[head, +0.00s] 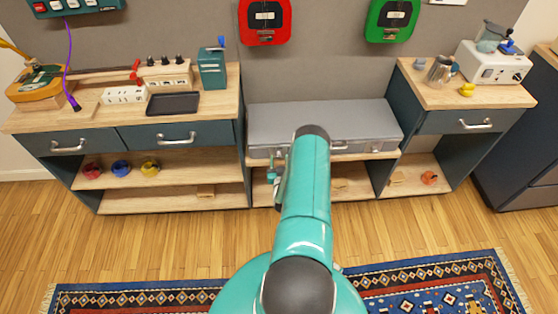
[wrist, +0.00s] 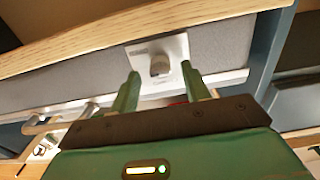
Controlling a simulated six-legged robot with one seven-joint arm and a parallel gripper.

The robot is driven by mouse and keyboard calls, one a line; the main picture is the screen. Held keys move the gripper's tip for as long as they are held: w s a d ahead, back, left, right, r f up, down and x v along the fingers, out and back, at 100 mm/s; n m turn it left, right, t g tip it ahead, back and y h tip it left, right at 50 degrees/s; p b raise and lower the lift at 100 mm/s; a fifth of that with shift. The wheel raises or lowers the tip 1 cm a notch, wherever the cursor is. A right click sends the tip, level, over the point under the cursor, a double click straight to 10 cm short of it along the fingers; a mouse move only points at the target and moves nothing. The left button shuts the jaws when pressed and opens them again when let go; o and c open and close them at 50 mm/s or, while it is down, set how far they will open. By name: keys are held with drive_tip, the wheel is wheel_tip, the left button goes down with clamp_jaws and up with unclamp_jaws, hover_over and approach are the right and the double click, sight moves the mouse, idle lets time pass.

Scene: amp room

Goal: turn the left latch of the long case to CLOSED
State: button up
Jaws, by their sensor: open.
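The long grey case (head: 325,122) lies on the low middle bench in the head view. Its front fills the wrist view as a grey panel (wrist: 80,82). The latch there is a grey knob (wrist: 159,66) on a pale square plate (wrist: 180,45). My gripper (wrist: 160,76) is open and empty, with one green finger to each side of the knob in the picture. I cannot tell whether the fingertips reach around the knob or stop short of it. The plate's lettering is too small to read. In the head view my arm hides part of the case front.
A metal bar handle (wrist: 62,116) shows left of the latch in the wrist view. A wooden edge (wrist: 140,22) runs close along the panel. Drawer cabinets stand left (head: 95,140) and right (head: 450,123) of the case. A patterned rug (head: 440,285) lies on the floor.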

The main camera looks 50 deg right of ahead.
drive_tip(key=shift+w+d, duration=0.25)
drive_tip(key=c, duration=1)
